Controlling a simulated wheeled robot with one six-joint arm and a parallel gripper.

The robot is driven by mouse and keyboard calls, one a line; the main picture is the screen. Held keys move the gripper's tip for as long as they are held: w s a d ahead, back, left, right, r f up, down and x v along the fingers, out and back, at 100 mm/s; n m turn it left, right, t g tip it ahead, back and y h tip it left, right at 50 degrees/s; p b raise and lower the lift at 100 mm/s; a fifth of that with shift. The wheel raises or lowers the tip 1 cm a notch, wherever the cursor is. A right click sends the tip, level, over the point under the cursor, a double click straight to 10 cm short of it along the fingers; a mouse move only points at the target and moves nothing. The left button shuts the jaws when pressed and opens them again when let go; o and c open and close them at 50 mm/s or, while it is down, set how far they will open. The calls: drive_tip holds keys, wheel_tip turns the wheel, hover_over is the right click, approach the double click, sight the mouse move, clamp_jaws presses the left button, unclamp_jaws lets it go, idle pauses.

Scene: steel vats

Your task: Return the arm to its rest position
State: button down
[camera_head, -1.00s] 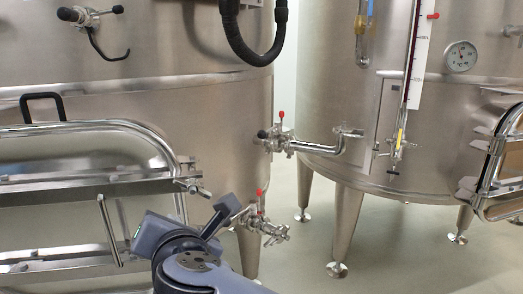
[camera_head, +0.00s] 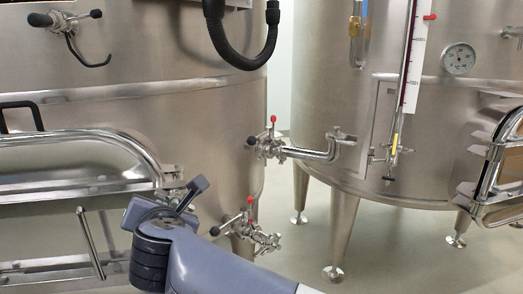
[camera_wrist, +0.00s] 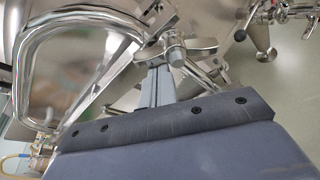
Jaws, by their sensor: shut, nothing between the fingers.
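My arm (camera_head: 215,262) shows at the bottom centre of the head view, in front of the left steel vat (camera_head: 200,115). It is bent, with its dark wrist end close to the vat's lower hatch and handle. In the wrist view my gripper (camera_wrist: 158,75) shows its grey fingers together, with nothing between them. Its tips overlap a shiny metal hatch fitting (camera_wrist: 180,48) in the picture; I cannot tell whether they touch.
The left vat's hatch (camera_head: 70,160) is beside my wrist. A red-handled upper valve (camera_head: 268,146) and lower valve (camera_head: 250,222) stand right of it. The right vat (camera_head: 350,110) carries a gauge (camera_head: 459,59). Open floor (camera_head: 400,245) lies at lower right.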

drive_tip(key=shift+d+f+n+t+h+p, duration=0.25)
drive_tip(key=shift+f+n+h+p, duration=0.2)
drive_tip(key=shift+n+h+p, duration=0.8)
drive_tip(key=shift+d+f+n+t+h+p, duration=0.2)
drive_tip(key=shift+f+n+t+h+p, duration=0.3)
drive_tip(key=shift+n+p, duration=1.3)
drive_tip(key=shift+d+f+n+t+h+p, duration=0.1)
drive_tip(key=shift+d+f+n+h+p, duration=0.2)
drive_tip(key=shift+n+h+p, duration=1.25)
drive_tip(key=shift+n+y+b, duration=0.5)
drive_tip(key=shift+b, duration=0.1)
